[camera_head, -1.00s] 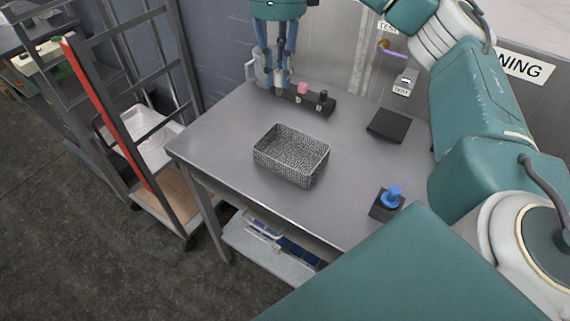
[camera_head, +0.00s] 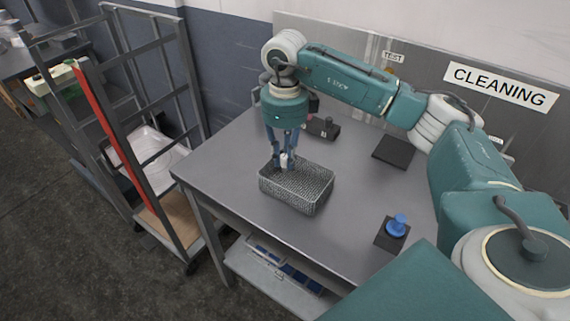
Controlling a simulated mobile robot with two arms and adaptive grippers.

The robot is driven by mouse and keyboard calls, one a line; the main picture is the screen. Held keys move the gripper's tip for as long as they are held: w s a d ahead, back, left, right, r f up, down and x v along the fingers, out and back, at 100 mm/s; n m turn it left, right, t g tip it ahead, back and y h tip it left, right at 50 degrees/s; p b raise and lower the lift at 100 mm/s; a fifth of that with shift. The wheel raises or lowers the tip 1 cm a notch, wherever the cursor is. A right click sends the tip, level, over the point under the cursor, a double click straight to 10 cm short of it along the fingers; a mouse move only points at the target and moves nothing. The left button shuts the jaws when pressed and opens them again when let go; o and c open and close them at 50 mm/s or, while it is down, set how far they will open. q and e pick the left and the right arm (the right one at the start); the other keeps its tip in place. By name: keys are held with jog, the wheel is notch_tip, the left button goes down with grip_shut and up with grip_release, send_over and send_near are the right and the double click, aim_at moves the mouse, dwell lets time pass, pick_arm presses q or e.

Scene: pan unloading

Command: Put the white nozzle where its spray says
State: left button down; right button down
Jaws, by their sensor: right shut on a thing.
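My right gripper (camera_head: 284,164) points down over the back left part of a grey wire-mesh basket (camera_head: 310,205). It is shut on the small white nozzle (camera_head: 284,158), which is partly hidden by the fingers. The nozzle is at about the height of the basket's rim; I cannot tell whether it touches the basket. A dark holder strip (camera_head: 328,133) lies at the back of the table, partly hidden by my arm. A blue nozzle (camera_head: 397,225) stands on a black block (camera_head: 386,240) at the front right. No left gripper shows.
The grey metal table (camera_head: 225,165) is clear left of the basket. A flat black pad (camera_head: 393,152) lies at the back right. A rack with a red bar (camera_head: 110,130) stands left.

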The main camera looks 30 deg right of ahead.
aim_at(285, 164)
notch_tip(285, 164, down, 4)
jog(key=shift+r+p, duration=0.25)
jog(key=shift+p, duration=0.05)
jog(key=shift+f, duration=0.1)
jog(key=shift+f, duration=0.1)
jog(key=c, duration=1.6)
grip_release()
jog(key=shift+r, duration=0.4)
notch_tip(285, 164, up, 12)
jog(key=b, duration=0.2)
jog(key=shift+f+b, duration=0.25)
jog(key=shift+b, duration=0.15)
